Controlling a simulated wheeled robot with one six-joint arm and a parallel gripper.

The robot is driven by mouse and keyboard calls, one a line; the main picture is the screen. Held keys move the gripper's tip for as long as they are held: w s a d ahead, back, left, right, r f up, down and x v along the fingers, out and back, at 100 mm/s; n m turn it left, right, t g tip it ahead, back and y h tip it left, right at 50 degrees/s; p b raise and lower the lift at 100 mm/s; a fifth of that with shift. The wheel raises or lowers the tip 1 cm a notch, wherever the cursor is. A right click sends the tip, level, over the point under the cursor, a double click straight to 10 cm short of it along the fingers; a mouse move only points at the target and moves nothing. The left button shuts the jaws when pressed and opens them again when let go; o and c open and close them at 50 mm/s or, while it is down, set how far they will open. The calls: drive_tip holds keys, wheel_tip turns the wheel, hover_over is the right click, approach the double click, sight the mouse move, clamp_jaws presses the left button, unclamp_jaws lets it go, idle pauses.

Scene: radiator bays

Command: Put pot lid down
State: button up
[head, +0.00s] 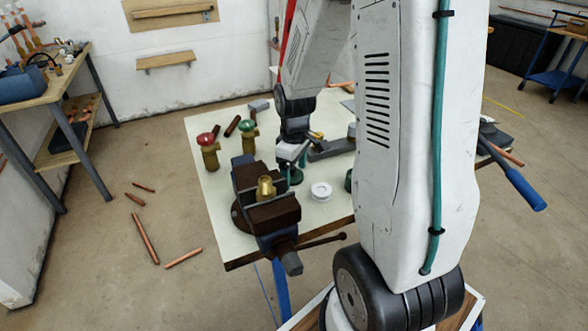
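My gripper (291,168) points down over the workbench top, just behind the vise. A small dark green round thing (296,177) shows right at its fingertips. It may be the pot lid, but it is too small to tell, and so is whether the fingers are closed on it. Another dark green piece (349,181), perhaps the pot, stands to the right on the bench, mostly hidden behind my arm. A white round disc or roll (320,191) lies on the bench between them, apart from the gripper.
The vise (265,205) holds a brass fitting at the front of the workbench (215,165). Red-handled (208,150) and green-handled (248,138) brass valves stand at the left. A grey metal bar (330,149) lies behind. Copper pipes (145,238) lie on the floor.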

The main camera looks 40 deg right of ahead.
wheel_tip(320, 180, up, 12)
drive_tip(key=s+a+r+m, duration=0.2)
drive_tip(key=s+a+r, duration=0.2)
drive_tip(key=s+a, duration=0.3)
drive_tip(key=s+a+r+m+t, duration=0.1)
drive_tip(key=s+a+r+m, duration=0.1)
drive_tip(key=s+a+r, duration=0.2)
drive_tip(key=s+a, duration=0.3)
drive_tip(key=s, duration=0.5)
drive_tip(key=shift+a+r+m, duration=0.3)
drive_tip(key=shift+a+r, duration=0.05)
drive_tip(key=shift+a, duration=0.05)
